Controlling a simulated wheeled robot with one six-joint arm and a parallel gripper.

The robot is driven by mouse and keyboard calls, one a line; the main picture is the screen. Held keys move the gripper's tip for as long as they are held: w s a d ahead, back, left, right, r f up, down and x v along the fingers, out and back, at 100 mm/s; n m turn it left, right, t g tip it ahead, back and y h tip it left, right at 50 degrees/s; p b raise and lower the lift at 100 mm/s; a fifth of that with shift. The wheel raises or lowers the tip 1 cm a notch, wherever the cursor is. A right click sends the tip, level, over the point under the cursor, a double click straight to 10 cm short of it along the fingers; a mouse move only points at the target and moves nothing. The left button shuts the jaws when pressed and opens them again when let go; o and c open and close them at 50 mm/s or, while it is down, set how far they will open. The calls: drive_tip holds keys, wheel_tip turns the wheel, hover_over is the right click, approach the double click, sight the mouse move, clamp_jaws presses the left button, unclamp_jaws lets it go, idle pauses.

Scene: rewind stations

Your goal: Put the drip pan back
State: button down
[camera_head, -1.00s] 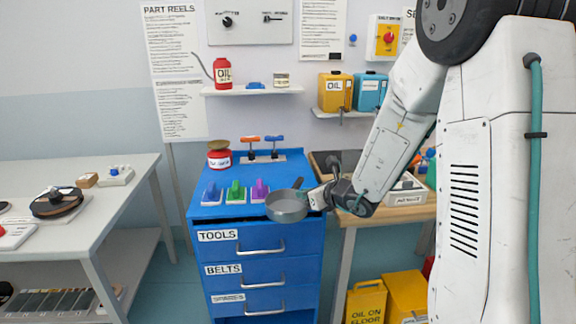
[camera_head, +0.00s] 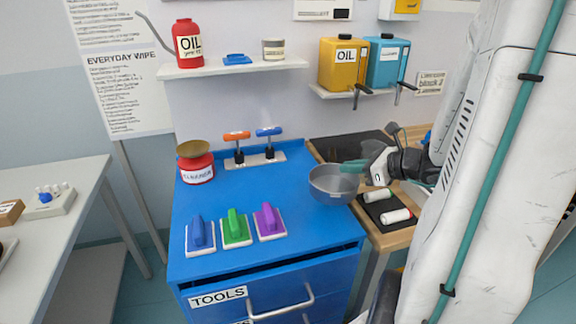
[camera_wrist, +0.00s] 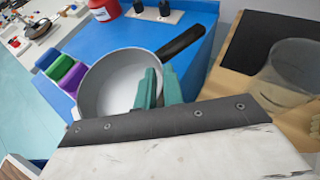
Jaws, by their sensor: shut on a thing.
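The drip pan is a round grey metal pan (camera_head: 333,187) with a black handle (camera_wrist: 181,43), empty inside. In the head view it is at the right edge of the blue cabinet's top (camera_head: 262,205); whether it touches the top I cannot tell. The wrist view also shows the pan (camera_wrist: 105,80) with the blue top behind it. My gripper (camera_head: 354,166) has teal fingers, shut on the pan's rim on the side toward the bench. In the wrist view the fingers (camera_wrist: 158,87) cover part of the rim. The handle is not clear in the head view.
Blue, green and purple handled blocks (camera_head: 236,228) stand at the cabinet's front left. A red tin (camera_head: 196,163) and two T-handled tools (camera_head: 254,145) stand at the back. The wooden bench on the right holds a black tray (camera_head: 388,208) with white rolls. The cabinet's middle is clear.

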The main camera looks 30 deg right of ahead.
drive_tip(key=w, duration=0.5)
drive_tip(key=w+f, duration=0.1)
drive_tip(key=w, duration=0.9)
drive_tip(key=shift+w+f, duration=0.25)
drive_tip(key=shift+w, duration=0.25)
drive_tip(key=shift+f, duration=1.75)
drive_tip(key=shift+f, duration=0.2)
drive_tip(key=c, duration=1.5)
unclamp_jaws()
drive_tip(key=shift+r, duration=0.15)
